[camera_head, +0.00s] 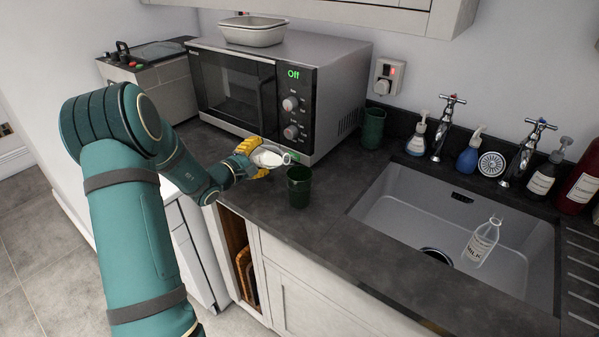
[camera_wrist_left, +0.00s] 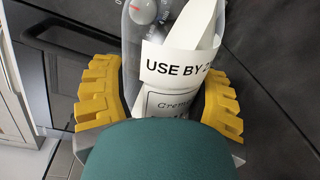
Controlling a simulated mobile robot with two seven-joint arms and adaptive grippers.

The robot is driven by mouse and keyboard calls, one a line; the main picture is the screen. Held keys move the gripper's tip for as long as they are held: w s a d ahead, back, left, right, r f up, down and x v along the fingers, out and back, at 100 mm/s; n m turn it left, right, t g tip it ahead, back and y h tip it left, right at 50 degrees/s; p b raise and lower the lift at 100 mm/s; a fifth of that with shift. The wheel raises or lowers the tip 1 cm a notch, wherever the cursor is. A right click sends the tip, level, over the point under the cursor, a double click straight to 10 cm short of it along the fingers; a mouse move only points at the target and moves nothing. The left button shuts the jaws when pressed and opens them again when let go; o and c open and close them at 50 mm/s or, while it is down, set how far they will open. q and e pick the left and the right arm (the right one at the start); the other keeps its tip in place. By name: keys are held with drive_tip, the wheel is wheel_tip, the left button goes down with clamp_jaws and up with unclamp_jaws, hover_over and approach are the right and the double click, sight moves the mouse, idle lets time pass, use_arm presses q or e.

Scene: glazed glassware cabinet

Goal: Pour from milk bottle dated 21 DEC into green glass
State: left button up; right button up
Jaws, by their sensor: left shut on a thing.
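My left gripper (camera_head: 252,158), with yellow fingers, is shut on a clear milk bottle (camera_head: 270,159) with white contents. The bottle is tipped near horizontal, its mouth toward the right, above and close to the rim of a dark green glass (camera_head: 299,188) upright on the counter. I see no clear stream of milk. In the left wrist view, the bottle's label (camera_wrist_left: 178,65) reads "USE BY 2"; the rest of the date is cut off. A second green glass (camera_head: 373,128) stands right of the microwave. Another milk bottle (camera_head: 482,243) leans in the sink. My right gripper is not in view.
A microwave (camera_head: 270,95) with a dish (camera_head: 252,31) on top stands behind the gripper. The sink (camera_head: 400,215) is to the right, with taps and several soap bottles behind it. The dark counter (camera_head: 330,205) between glass and sink is clear.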

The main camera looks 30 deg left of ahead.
sight(261, 146)
use_arm(q)
drive_tip(key=shift+d+r+m+b, duration=0.25)
drive_tip(key=shift+r+m+b, duration=0.15)
drive_tip(key=shift+r+b, duration=0.1)
drive_tip(key=shift+d+r+m+b, duration=0.1)
drive_tip(key=shift+r+m+b, duration=0.3)
drive_tip(key=shift+r+b, duration=0.15)
drive_tip(key=shift+r+m+b, duration=0.3)
drive_tip(key=shift+b, duration=0.15)
drive_tip(key=shift+r+m, duration=0.6)
drive_tip(key=shift+r, duration=0.2)
idle(2.0)
